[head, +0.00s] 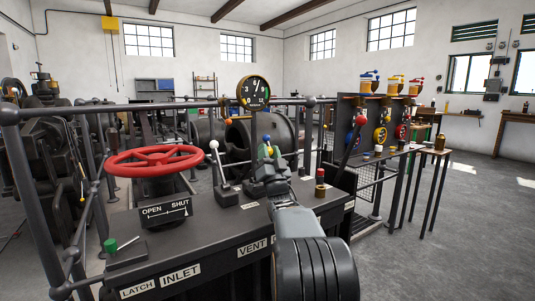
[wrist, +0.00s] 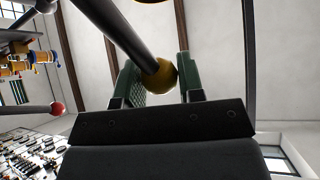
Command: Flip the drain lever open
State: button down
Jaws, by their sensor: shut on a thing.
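A lever with a dark shaft and a yellow ball knob (wrist: 166,74) shows in the wrist view, with the knob between the green pads of my gripper (wrist: 157,78). My gripper is shut on this knob. In the head view my gripper (head: 268,154) is over the middle of the dark control bench, and the yellow knob shows only in part there. No label reading drain can be made out; my arm covers part of the label row. The lever's base and its open or shut position are hidden.
A white-knobbed lever (head: 214,147) stands left of my gripper, and a blue knob (head: 267,139) shows just above it. A red handwheel (head: 155,160) is farther left. A red-knobbed lever (head: 360,122) and a brass-and-red fitting (head: 320,184) are to the right. Railings run behind the bench.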

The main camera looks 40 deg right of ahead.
jog(key=shift+s+d, duration=0.1)
jog(key=shift+d, duration=0.05)
jog(key=c, duration=1.1)
grip_release()
jog(key=shift+o, duration=0.4)
jog(key=s+a+f+p, duration=0.1)
jog(key=s+a, duration=0.2)
jog(key=s, duration=0.4)
jog(key=s+a+f+p, duration=0.1)
jog(key=s+a+f, duration=0.1)
jog(key=s, duration=0.5)
jog(key=shift+s+a+f+p, duration=0.2)
jog(key=shift+a+f+p, duration=0.1)
jog(key=shift+a+p, duration=0.1)
